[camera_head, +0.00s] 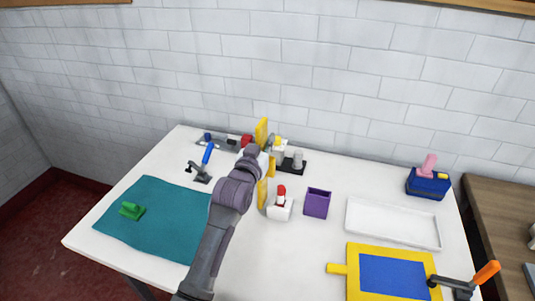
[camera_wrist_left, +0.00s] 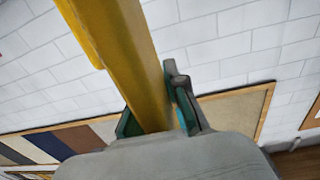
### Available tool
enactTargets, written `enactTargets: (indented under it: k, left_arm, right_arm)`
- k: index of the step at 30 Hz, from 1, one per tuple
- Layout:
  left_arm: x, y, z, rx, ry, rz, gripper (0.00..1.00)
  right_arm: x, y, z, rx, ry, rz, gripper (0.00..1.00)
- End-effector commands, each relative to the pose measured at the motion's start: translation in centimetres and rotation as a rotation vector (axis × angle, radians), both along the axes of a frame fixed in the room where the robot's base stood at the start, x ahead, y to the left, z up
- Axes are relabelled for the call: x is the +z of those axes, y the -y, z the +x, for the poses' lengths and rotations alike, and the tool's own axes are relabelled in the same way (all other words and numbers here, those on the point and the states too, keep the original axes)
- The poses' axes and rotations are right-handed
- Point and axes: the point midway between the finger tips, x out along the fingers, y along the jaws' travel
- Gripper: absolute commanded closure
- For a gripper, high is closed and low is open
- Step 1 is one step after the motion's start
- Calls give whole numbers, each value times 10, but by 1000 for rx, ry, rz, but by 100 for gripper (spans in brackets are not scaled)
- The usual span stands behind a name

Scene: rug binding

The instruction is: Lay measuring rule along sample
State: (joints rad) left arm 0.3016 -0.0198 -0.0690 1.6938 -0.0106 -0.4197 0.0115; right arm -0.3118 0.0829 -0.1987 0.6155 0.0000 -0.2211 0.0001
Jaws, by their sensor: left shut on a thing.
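The yellow measuring rule (camera_head: 261,132) is held up over the back middle of the table, roughly upright in the head view. In the left wrist view the rule (camera_wrist_left: 125,60) runs up and away from between the fingers. My left gripper (camera_head: 266,163) is shut on it; my own arm covers part of the grip. A teal cloth (camera_head: 165,228), perhaps the sample, lies flat at the table's left, apart from the rule. A blue panel (camera_head: 393,277) lies on a yellow board (camera_head: 353,262) at the front right. My right gripper is not in view.
A green block (camera_head: 131,210) sits on the cloth. A blue-handled tool (camera_head: 207,155) stands behind it. A red-topped white bottle (camera_head: 280,206), purple box (camera_head: 317,203) and white tray (camera_head: 394,224) stand right of my arm. An orange-handled tool (camera_head: 485,273) is at the front right.

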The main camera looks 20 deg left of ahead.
Motion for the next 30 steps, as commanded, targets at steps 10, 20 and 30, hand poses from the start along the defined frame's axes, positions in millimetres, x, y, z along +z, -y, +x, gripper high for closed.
enactTargets:
  k: [10,20,30]
  left_arm:
    - [-36,0,0,0,1,0,100]
    - [-39,0,0,0,-1,1,84]
    - [-39,0,0,0,-1,1,63]
  right_arm:
    - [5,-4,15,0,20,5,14]
    - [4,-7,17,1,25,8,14]
    - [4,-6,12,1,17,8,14]
